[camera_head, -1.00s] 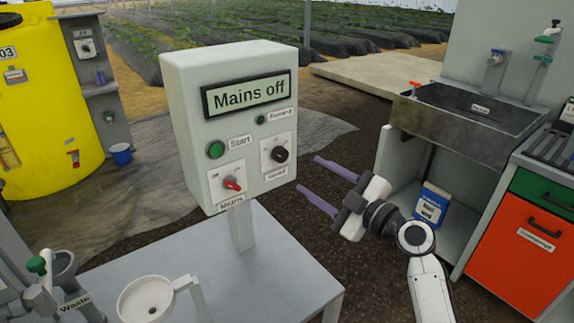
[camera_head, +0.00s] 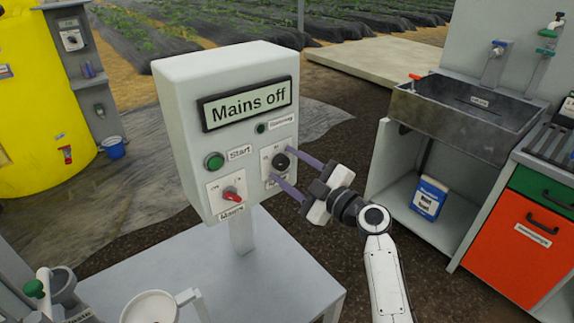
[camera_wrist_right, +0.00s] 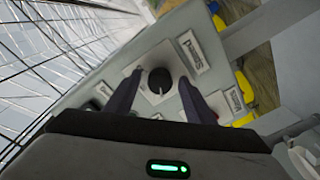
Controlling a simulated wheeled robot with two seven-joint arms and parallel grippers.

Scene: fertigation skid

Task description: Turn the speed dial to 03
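The speed dial is a black knob (camera_head: 281,160) on a white plate at the right of the grey control box (camera_head: 176,132). It also shows in the right wrist view (camera_wrist_right: 160,80), with a light pointer mark. My right gripper (camera_head: 284,168) is open, its two purple fingers on either side of the knob. In the wrist view the fingers stand apart from the knob with gaps; contact cannot be made out. The number marks around the dial are too small to read. The display (camera_head: 248,103) reads "Mains off". My left gripper is not in view.
On the same panel are a green Start button (camera_head: 215,161), a red Mains switch (camera_head: 231,194) and a dark Running lamp (camera_head: 261,128). A grey table (camera_head: 250,285) carries a white funnel cup (camera_head: 150,306). A sink (camera_head: 462,108) and orange cabinet (camera_head: 520,235) stand right.

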